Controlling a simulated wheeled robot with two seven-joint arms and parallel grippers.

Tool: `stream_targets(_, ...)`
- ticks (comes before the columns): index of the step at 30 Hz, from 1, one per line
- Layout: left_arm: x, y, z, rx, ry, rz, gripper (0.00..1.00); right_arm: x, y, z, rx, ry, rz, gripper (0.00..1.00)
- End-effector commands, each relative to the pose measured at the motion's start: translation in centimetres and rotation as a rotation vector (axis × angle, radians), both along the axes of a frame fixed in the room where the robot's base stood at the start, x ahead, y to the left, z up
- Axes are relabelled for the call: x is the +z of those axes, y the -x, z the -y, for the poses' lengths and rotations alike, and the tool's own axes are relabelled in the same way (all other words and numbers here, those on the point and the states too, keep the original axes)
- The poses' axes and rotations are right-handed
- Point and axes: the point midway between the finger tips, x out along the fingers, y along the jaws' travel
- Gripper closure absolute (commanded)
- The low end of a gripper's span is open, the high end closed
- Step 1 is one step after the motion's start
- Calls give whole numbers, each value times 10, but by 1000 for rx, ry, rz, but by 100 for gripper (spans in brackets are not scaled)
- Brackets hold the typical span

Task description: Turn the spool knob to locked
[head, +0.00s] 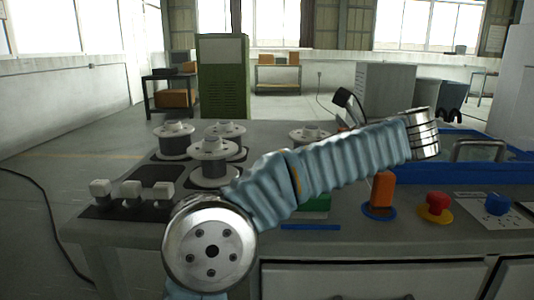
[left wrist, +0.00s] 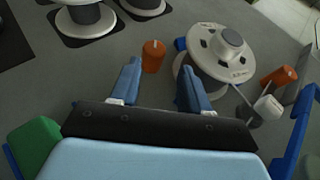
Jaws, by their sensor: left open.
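In the left wrist view my left gripper (left wrist: 160,85) is open, with two blue fingers apart and nothing between them. A short orange knob (left wrist: 153,56) with a pale mark on top stands just beyond the fingertips, nearer the left finger and not touched. A white-flanged spool (left wrist: 222,50) with a grey hub stands beyond the right finger. A second orange piece (left wrist: 279,77) with a pale mark is farther right. I cannot tell which is the spool knob or read its setting. In the head view my left arm hides the left gripper. My right gripper is not seen.
In the head view several white spools (head: 212,150) stand at the bench's left, behind small white blocks (head: 130,190). At right are an orange post (head: 382,188) on a blue ring, a red knob (head: 436,203), a blue knob (head: 498,204) and a blue tray (head: 462,133).

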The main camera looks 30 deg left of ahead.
Motion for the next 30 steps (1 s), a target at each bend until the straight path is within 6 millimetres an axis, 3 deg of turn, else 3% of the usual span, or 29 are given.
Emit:
stream_targets(3, -7, 2, -6, 17, -22, -36, 54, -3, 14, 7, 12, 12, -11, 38)
stream_targets(15, -30, -11, -60, 17, -22, -36, 54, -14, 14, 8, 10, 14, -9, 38)
stream_targets(26, -33, -14, -69, 14, -21, -35, 54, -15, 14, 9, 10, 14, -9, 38)
stream_targets(30, -33, -14, -69, 15, -20, -34, 71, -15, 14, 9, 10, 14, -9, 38)
